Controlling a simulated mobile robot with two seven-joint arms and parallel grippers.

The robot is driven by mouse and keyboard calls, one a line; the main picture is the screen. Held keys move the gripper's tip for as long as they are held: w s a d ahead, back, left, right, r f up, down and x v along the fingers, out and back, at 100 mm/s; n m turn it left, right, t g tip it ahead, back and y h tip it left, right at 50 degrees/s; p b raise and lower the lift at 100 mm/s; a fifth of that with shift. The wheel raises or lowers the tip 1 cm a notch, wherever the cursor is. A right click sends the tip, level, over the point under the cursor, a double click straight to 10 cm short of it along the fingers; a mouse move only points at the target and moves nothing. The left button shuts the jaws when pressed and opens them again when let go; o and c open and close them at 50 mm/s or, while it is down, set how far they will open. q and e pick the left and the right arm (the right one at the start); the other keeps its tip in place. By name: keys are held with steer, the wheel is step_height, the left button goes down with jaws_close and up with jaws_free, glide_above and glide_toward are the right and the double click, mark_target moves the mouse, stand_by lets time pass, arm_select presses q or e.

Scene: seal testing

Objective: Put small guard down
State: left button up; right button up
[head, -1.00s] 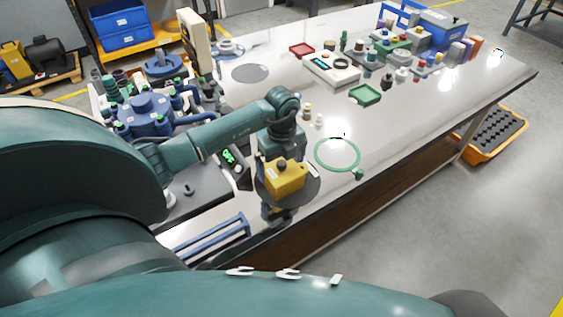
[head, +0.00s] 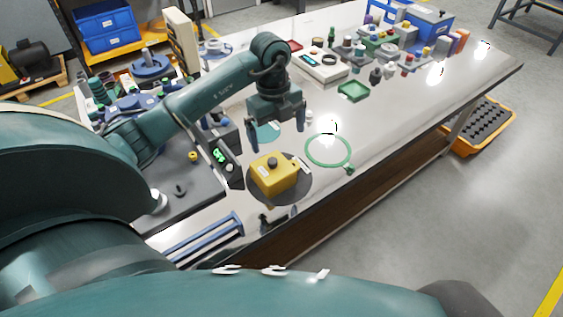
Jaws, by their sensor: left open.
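The small guard looks to be the yellow block with a dark knob on top (head: 273,172). It rests upright on a dark round disc (head: 297,191) near the table's front edge. My left gripper (head: 277,138) is above and behind the yellow block in the picture. Its two fingers are spread with nothing between them, apart from the block. My right gripper is not in view.
A green ring (head: 351,151) lies right of the disc. A small display unit (head: 222,158) stands to the left and a blue rack (head: 205,240) at front left. A green tray (head: 354,91) and a white device (head: 321,68) are farther back. The table's right front is clear.

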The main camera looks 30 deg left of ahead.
arm_select(q)
steer(key=s+d+f+m+h, duration=0.2)
steer(key=d+h, duration=0.1)
steer(key=d, duration=0.3)
steer(key=s+d+f+m+h, duration=0.1)
steer(key=s+d+f+h, duration=0.15)
steer(key=d, duration=0.35)
steer(key=s+d+r+n+t+h, duration=0.3)
steer(key=d+r+h, duration=0.4)
steer(key=d+h, duration=0.55)
steer(key=a+f+n+t+y, duration=0.4)
steer(key=a+n+t+y, duration=0.2)
steer(key=n+t+y, duration=0.6)
steer(key=s+a+f+n+g+y, duration=0.3)
steer(key=s+f+n, duration=0.5)
steer(key=f, duration=0.5)
steer(key=shift+s+f+g, duration=0.2)
steer(key=shift+s+g, duration=0.5)
steer(key=shift+s, duration=0.15)
steer(key=shift+a, duration=0.1)
